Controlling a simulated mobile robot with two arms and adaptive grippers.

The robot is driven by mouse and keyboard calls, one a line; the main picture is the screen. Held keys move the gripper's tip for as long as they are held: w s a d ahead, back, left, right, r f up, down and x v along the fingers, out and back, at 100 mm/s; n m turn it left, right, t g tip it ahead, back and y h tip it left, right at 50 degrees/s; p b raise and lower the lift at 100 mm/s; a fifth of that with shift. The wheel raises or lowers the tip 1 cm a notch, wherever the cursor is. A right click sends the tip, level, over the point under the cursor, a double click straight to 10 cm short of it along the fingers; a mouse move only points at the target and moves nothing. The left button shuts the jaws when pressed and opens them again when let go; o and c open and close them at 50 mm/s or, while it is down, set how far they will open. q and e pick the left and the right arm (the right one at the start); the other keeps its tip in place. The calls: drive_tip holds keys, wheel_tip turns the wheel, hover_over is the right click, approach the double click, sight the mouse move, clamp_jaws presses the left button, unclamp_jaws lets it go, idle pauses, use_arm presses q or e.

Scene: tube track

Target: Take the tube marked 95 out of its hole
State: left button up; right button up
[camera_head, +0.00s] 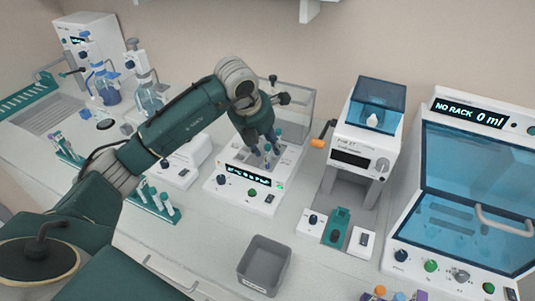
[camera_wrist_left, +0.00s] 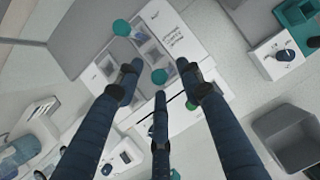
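A white block device (camera_head: 236,196) with a lit display stands mid-counter, and tubes stand in the holes of its top. In the left wrist view, two green-capped tubes show: one cap (camera_wrist_left: 159,76) lies between my finger ends, another (camera_wrist_left: 122,27) stands farther off. No number on any tube is readable, so I cannot tell which is 95. My left gripper (camera_head: 265,151) points down over the device's holes, close to the tubes. In the left wrist view its three fingers (camera_wrist_left: 160,90) are spread around the nearer cap, with gaps visible. My right gripper is out of view.
A grey open bin (camera_head: 264,266) stands in front of the device. A clear-walled box (camera_head: 296,103) is behind it. A white machine (camera_head: 362,150) stands to the right, and green tube racks (camera_head: 150,203) lie to the left.

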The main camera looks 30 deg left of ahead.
use_arm(q)
drive_tip(key=shift+x, duration=1.1)
drive_tip(key=c, duration=0.9)
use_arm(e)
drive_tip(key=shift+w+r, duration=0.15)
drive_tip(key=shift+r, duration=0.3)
use_arm(q)
drive_tip(key=shift+r, duration=0.15)
drive_tip(key=shift+r, duration=0.6)
wheel_tip(320, 180, up, 19)
drive_tip(key=b, duration=0.4)
drive_tip(key=shift+f, duration=0.15)
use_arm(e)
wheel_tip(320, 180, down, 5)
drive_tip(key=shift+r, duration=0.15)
use_arm(q)
drive_tip(key=shift+f, duration=0.1)
